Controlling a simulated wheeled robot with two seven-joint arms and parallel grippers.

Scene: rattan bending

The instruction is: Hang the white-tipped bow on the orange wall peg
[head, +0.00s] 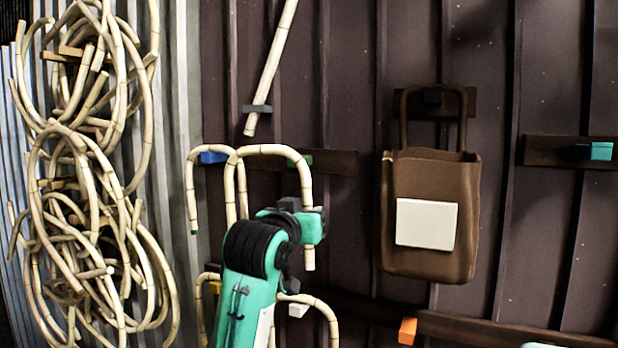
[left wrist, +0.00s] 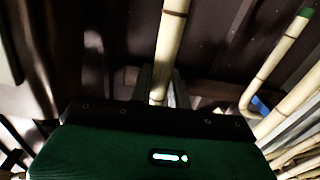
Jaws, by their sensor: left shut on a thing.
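A pale cane bow (head: 268,150) stands upright as an arch against the wall, its crown by a green peg (head: 303,160). My left gripper (head: 312,214) is shut on its right leg, whose lower end sticks out below the jaws. I cannot make out the tip's colour or whether the bow still touches the green peg. In the left wrist view the held cane (left wrist: 171,45) runs between the fingers. The orange peg (head: 408,331) is bare, low on the wall, right of and below the gripper. My right gripper is out of view.
A bow (head: 192,190) with a green tip hangs at a blue peg (head: 213,157). Another bow (head: 325,312) arches by a white peg (head: 298,310). A brown bag (head: 430,245) hangs above the orange peg. Cane coils (head: 85,190) fill the left. A teal peg (head: 601,151) is bare.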

